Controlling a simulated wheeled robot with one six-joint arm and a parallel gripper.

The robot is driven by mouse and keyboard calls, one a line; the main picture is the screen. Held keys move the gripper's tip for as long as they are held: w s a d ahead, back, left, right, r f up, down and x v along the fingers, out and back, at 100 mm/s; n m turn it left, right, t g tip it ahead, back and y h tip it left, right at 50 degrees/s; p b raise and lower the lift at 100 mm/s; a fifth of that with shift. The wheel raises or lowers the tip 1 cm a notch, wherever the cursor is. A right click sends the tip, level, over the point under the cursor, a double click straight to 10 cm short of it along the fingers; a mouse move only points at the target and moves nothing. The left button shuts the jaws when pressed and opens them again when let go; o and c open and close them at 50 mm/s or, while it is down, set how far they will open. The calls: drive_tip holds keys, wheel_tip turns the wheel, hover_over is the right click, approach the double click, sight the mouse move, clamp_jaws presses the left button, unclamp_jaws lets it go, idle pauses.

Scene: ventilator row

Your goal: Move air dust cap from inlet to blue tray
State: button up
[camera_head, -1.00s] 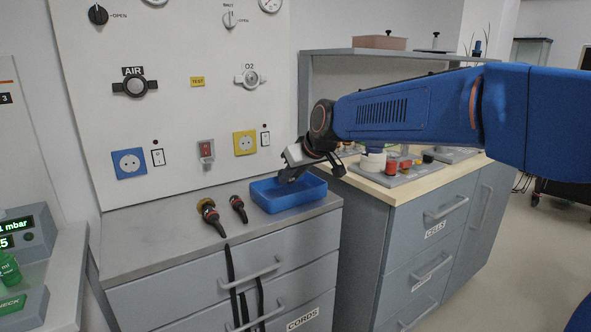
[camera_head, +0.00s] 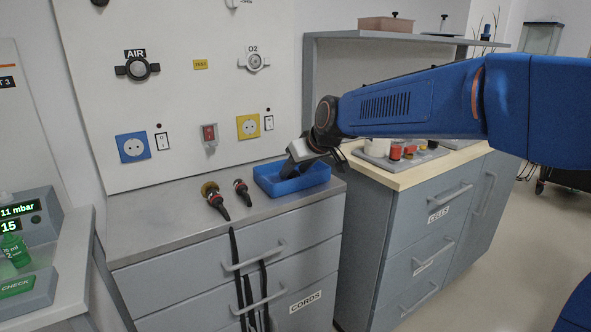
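The AIR inlet (camera_head: 138,68) is on the wall panel at upper left, a round dark-rimmed fitting with a grey centre and dark side lugs. I cannot tell whether a dust cap sits on it. The blue tray (camera_head: 309,185) stands on the grey counter below the panel. My gripper (camera_head: 287,172) points down to the left, with its tips at the tray's opening, over or just inside it. The fingers are small and dark, so I cannot tell whether they are open or hold a cap. Part of the tray's inside is hidden by the gripper.
The O2 inlet (camera_head: 254,61) is right of AIR. A grey tray (camera_head: 417,158) with red items is on the right counter.

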drive_tip(key=w+a+r+v, duration=0.1)
drive_tip(key=v, duration=1)
drive_tip(key=w+a+r+v, duration=0.1)
drive_tip(key=w+r+v, duration=0.1)
drive_tip(key=v, duration=1)
drive_tip(key=shift+r, duration=0.45)
drive_tip(key=s+d+f+m+h, duration=0.1)
drive_tip(key=s+d+f+m, duration=0.1)
drive_tip(key=s+d+f, duration=0.6)
drive_tip(key=s+d+f+m+g+h, duration=0.1)
drive_tip(key=s+d+f+m+h, duration=0.1)
drive_tip(key=s+d+f, duration=0.6)
drive_tip(key=s+d+f+m+g+h, duration=0.1)
drive_tip(key=s+d+f+m+h, duration=0.1)
drive_tip(key=s+d+f, duration=0.6)
drive_tip(key=s+f+m, duration=0.1)
drive_tip(key=s+f, duration=0.3)
drive_tip(key=f, duration=0.5)
drive_tip(key=shift+s+f, duration=0.2)
drive_tip(key=shift+s, duration=0.1)
